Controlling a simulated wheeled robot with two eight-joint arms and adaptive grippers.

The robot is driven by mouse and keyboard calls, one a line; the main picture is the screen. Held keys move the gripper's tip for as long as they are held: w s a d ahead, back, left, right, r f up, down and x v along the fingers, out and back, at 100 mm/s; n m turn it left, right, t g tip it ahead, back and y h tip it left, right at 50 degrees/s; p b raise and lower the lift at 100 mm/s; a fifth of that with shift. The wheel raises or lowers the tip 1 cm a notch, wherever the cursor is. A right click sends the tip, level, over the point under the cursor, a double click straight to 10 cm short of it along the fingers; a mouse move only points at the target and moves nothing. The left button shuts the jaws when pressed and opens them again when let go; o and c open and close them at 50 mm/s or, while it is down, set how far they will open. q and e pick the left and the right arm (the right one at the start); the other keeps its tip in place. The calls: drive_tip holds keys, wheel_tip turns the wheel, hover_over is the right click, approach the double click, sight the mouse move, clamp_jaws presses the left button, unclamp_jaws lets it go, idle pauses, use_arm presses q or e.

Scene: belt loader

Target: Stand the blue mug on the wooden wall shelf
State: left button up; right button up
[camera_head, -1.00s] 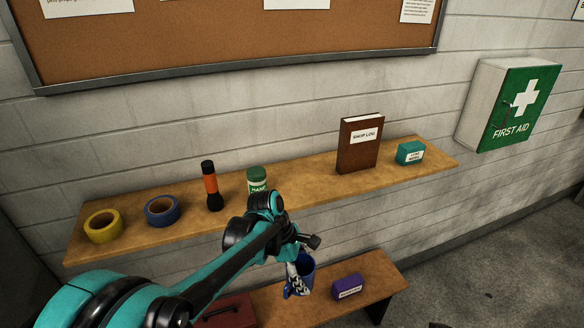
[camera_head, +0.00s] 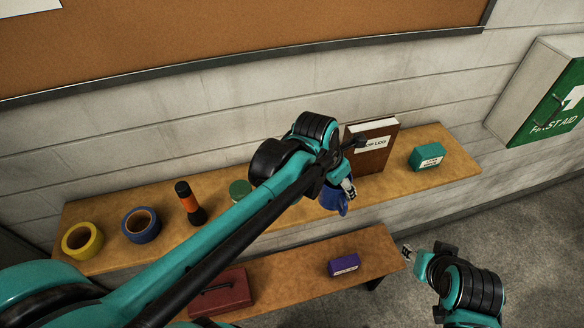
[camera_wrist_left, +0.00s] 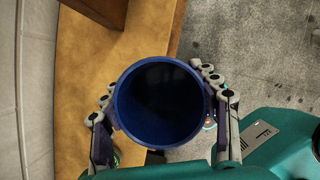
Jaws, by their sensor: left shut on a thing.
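The blue mug (camera_head: 334,199) is held upright by my left gripper (camera_head: 346,190), whose fingers sit on both sides of it. In the left wrist view I look down into the open, empty-looking mug (camera_wrist_left: 160,104), with the left gripper (camera_wrist_left: 163,120) closed around it. The wooden wall shelf (camera_head: 452,158) runs along the wall. The mug overlaps the shelf's front edge in both views, in front of the brown book. I cannot tell whether it touches the shelf. My right gripper (camera_head: 408,254) is at lower right, apart from everything; its jaw opening is unclear.
On the shelf stand yellow tape (camera_head: 82,242), blue tape (camera_head: 141,225), a flashlight (camera_head: 190,203), a green-lidded jar (camera_head: 240,190) partly hidden by my arm, a book (camera_head: 372,150) and a teal box (camera_head: 427,157). The lower bench holds a red toolbox (camera_head: 222,292) and purple box (camera_head: 343,265).

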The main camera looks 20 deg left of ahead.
use_arm(q)
drive_tip(key=shift+a, duration=0.25)
drive_tip(key=a, duration=0.1)
drive_tip(key=a+f, duration=0.1)
drive_tip(key=a, duration=0.1)
drive_tip(key=shift+w+f, duration=0.2)
drive_tip(key=shift+w, duration=0.1)
drive_tip(key=w+a+f, duration=0.1)
drive_tip(key=a, duration=0.1)
drive_tip(key=w+a+f, duration=0.2)
drive_tip(key=w+a+f+p, duration=0.1)
drive_tip(key=a+f, duration=0.1)
drive_tip(key=shift+w+a, duration=0.25)
drive_tip(key=shift+s+a+f, duration=0.1)
drive_tip(key=shift+f, duration=0.05)
wheel_tip(320, 180, down, 3)
drive_tip(key=shift+f+p, duration=0.1)
drive_tip(key=shift+p, duration=0.2)
drive_tip(key=shift+f, duration=0.3)
use_arm(e)
drive_tip(key=shift+s+r, duration=0.2)
drive_tip(key=shift+r, duration=0.3)
drive_tip(key=shift+s+r, duration=0.15)
drive_tip(key=shift+r, duration=0.35)
drive_tip(key=shift+s, duration=0.1)
